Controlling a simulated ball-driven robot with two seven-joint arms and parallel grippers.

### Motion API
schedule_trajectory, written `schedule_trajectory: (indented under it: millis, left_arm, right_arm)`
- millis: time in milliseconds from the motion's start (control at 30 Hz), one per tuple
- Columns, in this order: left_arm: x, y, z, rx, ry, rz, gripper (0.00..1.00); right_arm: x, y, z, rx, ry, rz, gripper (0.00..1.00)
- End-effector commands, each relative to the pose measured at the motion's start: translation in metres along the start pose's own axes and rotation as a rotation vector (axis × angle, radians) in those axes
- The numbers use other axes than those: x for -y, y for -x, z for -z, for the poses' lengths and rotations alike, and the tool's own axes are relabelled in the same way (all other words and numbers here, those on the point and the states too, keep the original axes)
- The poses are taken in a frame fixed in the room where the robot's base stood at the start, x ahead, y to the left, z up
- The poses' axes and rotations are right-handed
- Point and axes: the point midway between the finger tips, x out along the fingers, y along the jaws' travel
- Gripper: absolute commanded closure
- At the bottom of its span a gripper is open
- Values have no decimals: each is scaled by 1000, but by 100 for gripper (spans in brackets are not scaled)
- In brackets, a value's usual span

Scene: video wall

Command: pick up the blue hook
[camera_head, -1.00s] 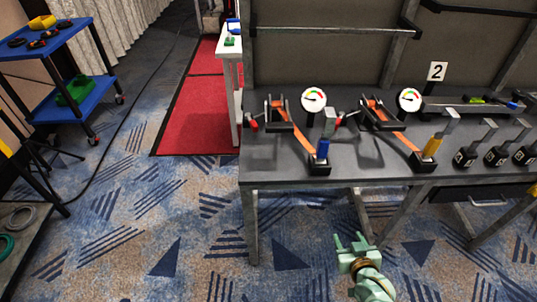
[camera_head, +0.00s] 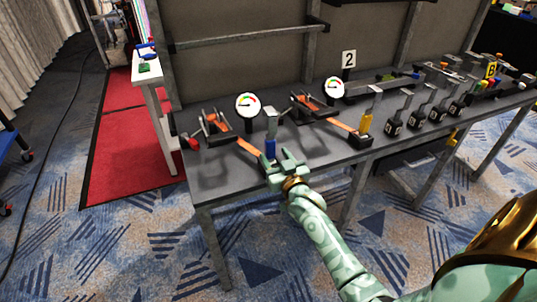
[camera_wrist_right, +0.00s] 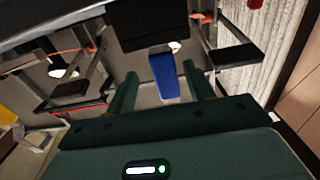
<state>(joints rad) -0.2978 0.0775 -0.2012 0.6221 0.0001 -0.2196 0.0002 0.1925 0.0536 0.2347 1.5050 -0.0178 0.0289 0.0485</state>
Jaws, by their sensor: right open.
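The blue hook (camera_head: 270,148) stands upright at the front end of the left orange strap device (camera_head: 247,146), by the table's front edge. My right gripper (camera_head: 275,160) is at the hook, and its fingers partly cover the hook's lower part and the black end block. In the right wrist view the blue hook (camera_wrist_right: 164,77) shows between the two green fingers of my right gripper (camera_wrist_right: 162,88). The fingers are apart, with a gap on each side of the hook. My left gripper is not in view.
The grey table (camera_head: 215,177) carries a second strap device with a yellow hook (camera_head: 365,122) to the right, then several black numbered blocks. Two round gauges (camera_head: 248,106) stand behind. A white side table (camera_head: 151,80) and red carpet (camera_head: 125,150) lie to the left.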

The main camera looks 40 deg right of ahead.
Motion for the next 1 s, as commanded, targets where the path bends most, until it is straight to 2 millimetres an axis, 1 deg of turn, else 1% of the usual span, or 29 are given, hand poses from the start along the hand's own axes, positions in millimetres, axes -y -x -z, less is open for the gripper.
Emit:
schedule_trajectory:
  millis: [200,300,400,567,600,667,700,767,800,1000]
  left_arm:
    - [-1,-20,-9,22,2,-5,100]
    - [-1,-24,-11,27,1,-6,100]
    - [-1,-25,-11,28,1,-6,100]
    - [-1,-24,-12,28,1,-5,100]
    - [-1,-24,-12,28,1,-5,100]
    - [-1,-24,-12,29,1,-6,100]
    - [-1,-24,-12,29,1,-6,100]
    - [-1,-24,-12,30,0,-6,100]
    - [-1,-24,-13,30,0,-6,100]
    - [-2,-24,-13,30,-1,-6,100]
  right_arm:
    - [6,-33,-9,1,1,0,47]
    - [6,-46,-7,0,0,1,47]
    - [6,-51,-5,1,-1,0,47]
    - [6,-51,-3,0,-1,0,47]
    - [6,-51,-3,-1,-1,0,50]
    - [6,-51,-3,-1,-1,0,67]
    - [6,-51,-3,-1,-1,0,78]
    - [6,-51,-3,-1,0,0,95]
    - [6,-51,-3,-1,0,0,100]
    - [6,-51,-3,-2,-1,0,100]
